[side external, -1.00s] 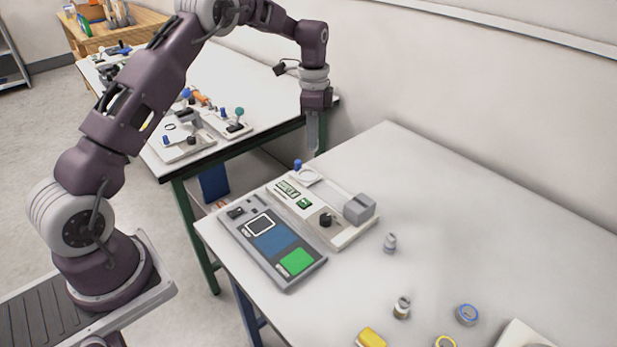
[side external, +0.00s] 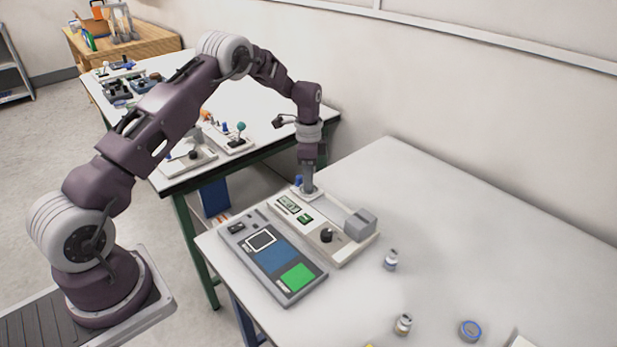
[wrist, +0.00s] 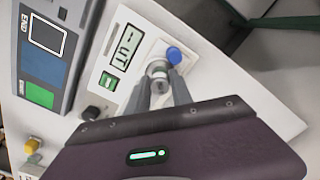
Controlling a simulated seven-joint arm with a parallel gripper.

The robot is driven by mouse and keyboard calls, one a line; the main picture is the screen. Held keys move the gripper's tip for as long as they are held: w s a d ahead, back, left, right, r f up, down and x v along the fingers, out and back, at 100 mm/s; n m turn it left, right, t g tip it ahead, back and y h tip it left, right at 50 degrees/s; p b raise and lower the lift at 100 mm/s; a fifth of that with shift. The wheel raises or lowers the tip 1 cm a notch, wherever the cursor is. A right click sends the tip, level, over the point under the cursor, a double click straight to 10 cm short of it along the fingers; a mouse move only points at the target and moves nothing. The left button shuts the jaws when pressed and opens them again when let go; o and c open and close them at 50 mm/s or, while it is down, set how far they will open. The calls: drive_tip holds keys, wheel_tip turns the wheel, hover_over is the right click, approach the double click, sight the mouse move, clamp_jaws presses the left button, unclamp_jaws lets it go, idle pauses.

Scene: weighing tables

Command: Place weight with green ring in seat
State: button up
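A small metal weight (wrist: 158,70) sits between the fingertips of my gripper (wrist: 160,82) in the wrist view. The fingers appear to touch it on both sides. No green ring can be made out on it. The weight is at the pale round seat on the end of the long instrument (side external: 345,250), beside a blue knob (wrist: 174,55). In the side view, my gripper (side external: 307,190) is down at that seat and hides most of it. I cannot tell whether the weight rests fully on the seat.
A grey panel (side external: 285,294) with blue and green areas lies beside the instrument, which carries a black dial (side external: 326,235) and a grey block (side external: 360,224). Other metal weights (side external: 391,260) (side external: 403,324) and a blue-ringed piece (side external: 470,331) stand on the table.

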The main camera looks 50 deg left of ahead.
drive_tip(key=o, duration=0.3)
wheel_tip(320, 180, up, 13)
drive_tip(key=s+d+r+n+t, duration=0.1)
drive_tip(key=s+d+r+n, duration=0.1)
drive_tip(key=s+d+r, duration=0.5)
drive_tip(key=s+d+r+n+t, duration=0.2)
drive_tip(key=s+r, duration=0.4)
drive_tip(key=r, duration=0.3)
drive_tip(key=s+d+n+t, duration=0.1)
drive_tip(key=s+d, duration=0.1)
drive_tip(key=s, duration=0.5)
drive_tip(key=s+d+f+n, duration=0.1)
drive_tip(key=s+d+n, duration=0.1)
drive_tip(key=s, duration=0.6)
drive_tip(key=s+d+n+t, duration=0.1)
drive_tip(key=s+d+n, duration=0.1)
drive_tip(key=s, duration=0.6)
drive_tip(key=shift+d+f+t, duration=0.3)
drive_tip(key=shift+d+f, duration=0.05)
drive_tip(key=shift+d, duration=0.1)
